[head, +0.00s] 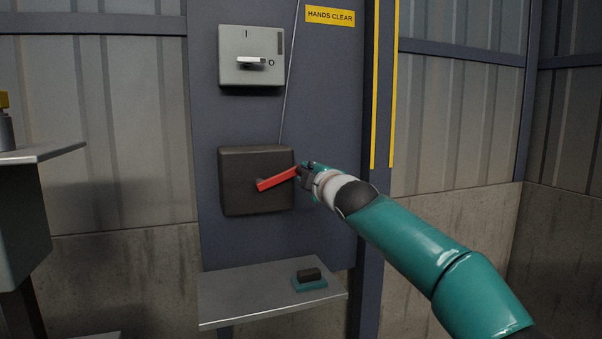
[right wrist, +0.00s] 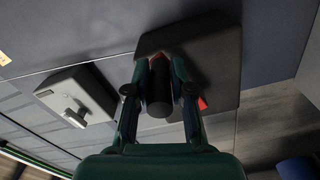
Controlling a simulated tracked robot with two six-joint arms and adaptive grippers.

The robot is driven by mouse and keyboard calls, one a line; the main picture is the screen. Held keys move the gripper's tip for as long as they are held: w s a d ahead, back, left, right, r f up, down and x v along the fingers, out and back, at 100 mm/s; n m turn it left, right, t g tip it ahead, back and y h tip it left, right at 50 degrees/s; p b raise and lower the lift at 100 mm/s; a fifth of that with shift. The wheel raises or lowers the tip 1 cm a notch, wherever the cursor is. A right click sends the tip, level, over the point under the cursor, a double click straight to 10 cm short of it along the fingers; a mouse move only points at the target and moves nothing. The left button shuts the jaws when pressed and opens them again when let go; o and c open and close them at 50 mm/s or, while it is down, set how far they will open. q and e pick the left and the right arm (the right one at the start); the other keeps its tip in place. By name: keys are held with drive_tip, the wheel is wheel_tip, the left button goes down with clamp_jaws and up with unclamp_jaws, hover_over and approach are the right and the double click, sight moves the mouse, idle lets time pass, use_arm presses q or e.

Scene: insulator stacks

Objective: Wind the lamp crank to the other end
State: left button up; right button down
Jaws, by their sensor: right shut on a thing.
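The red crank arm (head: 276,180) sits on a dark box (head: 236,200) on the blue-grey panel. It reaches from its hub near the box's middle up and to the right. My right gripper (head: 301,174) is at its outer end. In the right wrist view, my right gripper (right wrist: 158,92) is shut on the crank's dark round handle (right wrist: 158,100), with a finger on each side. A bit of the red arm (right wrist: 203,103) shows beside the right finger there. My fingers hide the handle in the head view. My left gripper is in neither view. I cannot make out a lamp.
A pale switch box (head: 251,70) with a white lever is above the crank box. A yellow "HANDS CLEAR" sign (head: 330,16) is at the upper right. Below, a metal shelf (head: 240,300) holds a small dark block on a teal base (head: 310,281). A thin cable runs down the panel.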

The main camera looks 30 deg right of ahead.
drive_tip(key=shift+w+a+f+b, duration=0.1)
drive_tip(key=shift+f+b, duration=0.95)
drive_tip(key=shift+f, duration=0.95)
drive_tip(key=c, duration=1)
unclamp_jaws()
drive_tip(key=shift+r, duration=0.15)
drive_tip(key=shift+v, duration=3.75)
